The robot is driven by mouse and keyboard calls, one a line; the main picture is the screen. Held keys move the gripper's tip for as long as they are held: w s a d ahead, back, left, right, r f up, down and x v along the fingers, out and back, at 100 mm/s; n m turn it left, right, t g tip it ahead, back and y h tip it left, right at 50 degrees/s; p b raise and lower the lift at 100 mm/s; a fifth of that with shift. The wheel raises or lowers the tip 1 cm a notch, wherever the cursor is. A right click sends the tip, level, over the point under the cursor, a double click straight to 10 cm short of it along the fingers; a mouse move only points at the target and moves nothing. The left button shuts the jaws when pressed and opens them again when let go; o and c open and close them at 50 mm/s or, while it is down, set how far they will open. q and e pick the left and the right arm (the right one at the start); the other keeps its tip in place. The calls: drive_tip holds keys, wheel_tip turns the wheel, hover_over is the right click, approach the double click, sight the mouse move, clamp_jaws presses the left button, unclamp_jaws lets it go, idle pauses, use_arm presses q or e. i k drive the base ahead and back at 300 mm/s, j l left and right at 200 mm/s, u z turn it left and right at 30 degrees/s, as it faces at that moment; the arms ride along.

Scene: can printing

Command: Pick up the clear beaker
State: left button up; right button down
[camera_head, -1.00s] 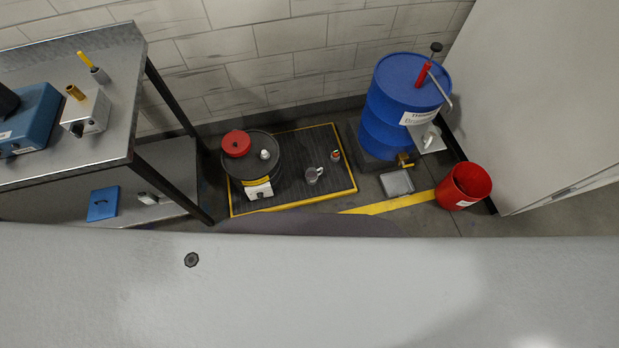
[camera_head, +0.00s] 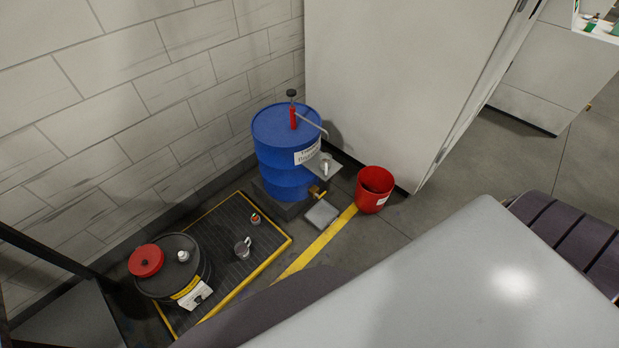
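A small clear, greyish vessel with a handle (camera_head: 242,247) stands on the black ribbed mat (camera_head: 279,248) with a yellow edge; it looks like the clear beaker, but it is too small to be sure. A small pale object (camera_head: 325,166) sits on the tray at the side of the blue drum (camera_head: 284,150); its kind is hard to tell. Neither of my grippers is in view.
A low dark drum with a red lid (camera_head: 146,261) stands on the mat's left. A small red and white item (camera_head: 255,218) is on the mat. A red bucket (camera_head: 374,190) stands right of the blue drum, by a tall pale cabinet (camera_head: 390,80). Floor beyond is clear.

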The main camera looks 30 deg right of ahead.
sight(325, 159)
drive_tip(key=z, duration=1.15)
